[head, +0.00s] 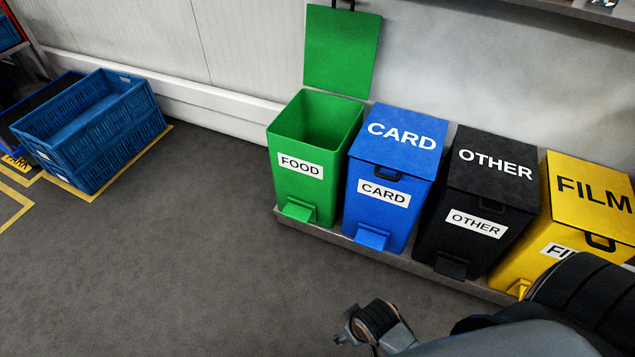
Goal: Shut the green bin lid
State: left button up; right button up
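The green bin (312,178), labelled FOOD, stands at the left end of the bin row. Its green lid (341,50) is open, standing upright behind the bin against the wall, with a dark handle at its top edge. The inside of the bin is visible and looks empty as far as I can see. A green pedal (298,211) sits at its front foot. My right arm comes in from the lower right, and its end, with what looks like the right gripper (347,330), is low in front of the bins, apart from them. Its fingers are too small to read. My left gripper is out of view.
Blue CARD (384,205), black OTHER (462,225) and yellow FILM (592,192) bins stand to the right with lids shut, on a low grey plinth (345,241). Stacked blue crates (98,160) stand at the left. The floor in front is clear.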

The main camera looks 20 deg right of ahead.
aim_at(340, 45)
jog(key=i+z, duration=0.45)
jog(key=i, duration=0.45)
